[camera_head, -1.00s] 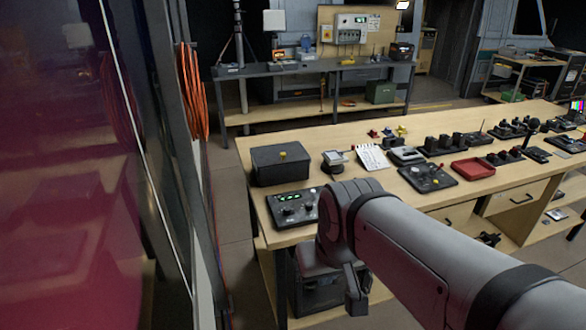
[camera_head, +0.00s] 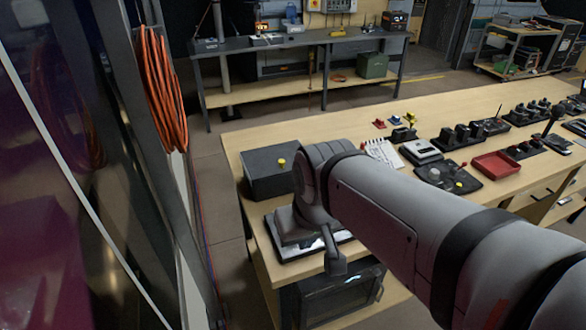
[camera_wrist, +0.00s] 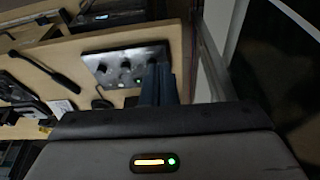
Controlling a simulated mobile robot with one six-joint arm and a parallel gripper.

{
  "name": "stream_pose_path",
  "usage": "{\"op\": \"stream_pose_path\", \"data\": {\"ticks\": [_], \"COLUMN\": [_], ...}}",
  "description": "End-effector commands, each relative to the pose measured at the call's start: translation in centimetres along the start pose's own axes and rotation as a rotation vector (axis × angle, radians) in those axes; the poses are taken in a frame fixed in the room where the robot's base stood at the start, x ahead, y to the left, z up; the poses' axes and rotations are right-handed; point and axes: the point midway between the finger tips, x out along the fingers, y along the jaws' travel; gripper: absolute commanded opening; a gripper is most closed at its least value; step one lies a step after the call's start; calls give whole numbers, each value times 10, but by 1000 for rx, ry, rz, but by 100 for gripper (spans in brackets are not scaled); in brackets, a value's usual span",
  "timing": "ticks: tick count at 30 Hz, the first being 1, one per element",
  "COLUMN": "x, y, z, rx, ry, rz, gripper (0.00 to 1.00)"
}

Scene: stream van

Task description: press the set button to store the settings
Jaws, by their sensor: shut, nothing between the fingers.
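A dark control panel (camera_head: 283,250) sits at the near left corner of the wooden table, mostly covered by my arm in the head view. In the wrist view the panel (camera_wrist: 113,62) shows dark round knobs and a small green light. I cannot tell which part of it is the set button. My gripper (camera_wrist: 159,68) is shut and empty, and its fingers overlap the panel's near right part in the wrist view. I cannot tell whether they touch it.
A dark box with a yellow knob (camera_head: 262,182) stands behind the panel. A red tray (camera_head: 495,165) and several control units sit further right on the table. An orange cable coil (camera_head: 160,90) hangs by the glass wall at left. Floor shows beyond the table's left edge.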

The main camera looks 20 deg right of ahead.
Motion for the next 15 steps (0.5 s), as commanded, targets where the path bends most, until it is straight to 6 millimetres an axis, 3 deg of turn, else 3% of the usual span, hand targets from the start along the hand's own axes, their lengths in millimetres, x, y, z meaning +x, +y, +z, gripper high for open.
{"op": "stream_pose_path", "data": {"ticks": [8,11,15], "x": [5,15,40], "y": [-4,-15,-16], "z": [-8,-27,-77], "rx": [67,213,588], "ry": [-8,-21,-29], "rz": [-39,-122,-286], "gripper": [0,0,0]}}
